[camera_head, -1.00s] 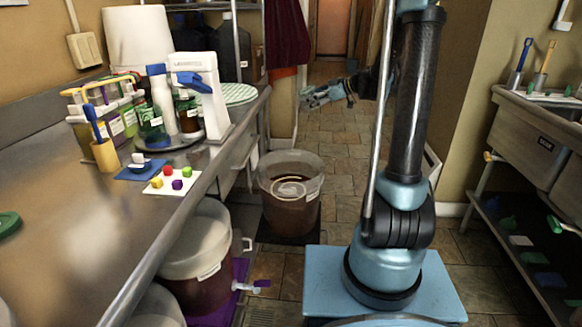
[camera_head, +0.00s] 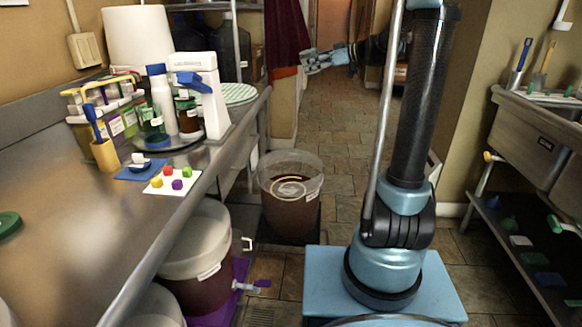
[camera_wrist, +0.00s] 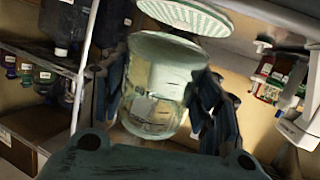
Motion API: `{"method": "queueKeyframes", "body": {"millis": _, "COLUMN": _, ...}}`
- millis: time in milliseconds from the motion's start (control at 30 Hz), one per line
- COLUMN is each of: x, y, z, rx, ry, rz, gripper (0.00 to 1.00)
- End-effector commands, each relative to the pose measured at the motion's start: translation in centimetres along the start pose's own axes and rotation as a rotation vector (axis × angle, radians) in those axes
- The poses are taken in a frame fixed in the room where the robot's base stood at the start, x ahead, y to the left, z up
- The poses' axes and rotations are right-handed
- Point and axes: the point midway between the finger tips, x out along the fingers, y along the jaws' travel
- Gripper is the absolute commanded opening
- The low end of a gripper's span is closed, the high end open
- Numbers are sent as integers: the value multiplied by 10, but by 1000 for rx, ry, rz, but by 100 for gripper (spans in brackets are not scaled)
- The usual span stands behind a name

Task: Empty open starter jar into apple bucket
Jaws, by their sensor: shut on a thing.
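My gripper (camera_head: 318,60) is in the upper middle of the head view, above and beyond the open floor bucket and apart from it. In the wrist view its dark fingers (camera_wrist: 160,95) are shut around a clear, greenish jar (camera_wrist: 158,75) with a pale label and some tan matter showing. The jar looks tilted in that view; its mouth and contents cannot be made out clearly. The open clear bucket (camera_head: 290,205) on the floor holds brown liquid with a pale ring at the surface. I cannot read its label to tell if it is the apple bucket.
A lidded bucket (camera_head: 197,262) stands beside the steel counter (camera_head: 60,240) at left. Bottles and a white dispenser (camera_head: 205,95) crowd the counter's back. The tiled floor (camera_head: 345,150) behind the open bucket is clear.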

Motion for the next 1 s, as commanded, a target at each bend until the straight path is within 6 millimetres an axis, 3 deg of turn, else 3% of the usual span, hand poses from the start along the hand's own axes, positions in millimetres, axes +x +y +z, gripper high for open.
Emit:
{"method": "queueKeyframes", "body": {"millis": 300, "x": -12, "y": 4, "z": -43, "rx": 15, "ry": 47, "rz": 0, "gripper": 20}}
{"method": "queueKeyframes", "body": {"millis": 600, "x": -13, "y": 2, "z": -44, "rx": 19, "ry": 57, "rz": 0, "gripper": 20}}
{"method": "queueKeyframes", "body": {"millis": 1000, "x": -33, "y": -20, "z": -49, "rx": 63, "ry": 196, "rz": 1, "gripper": 20}}
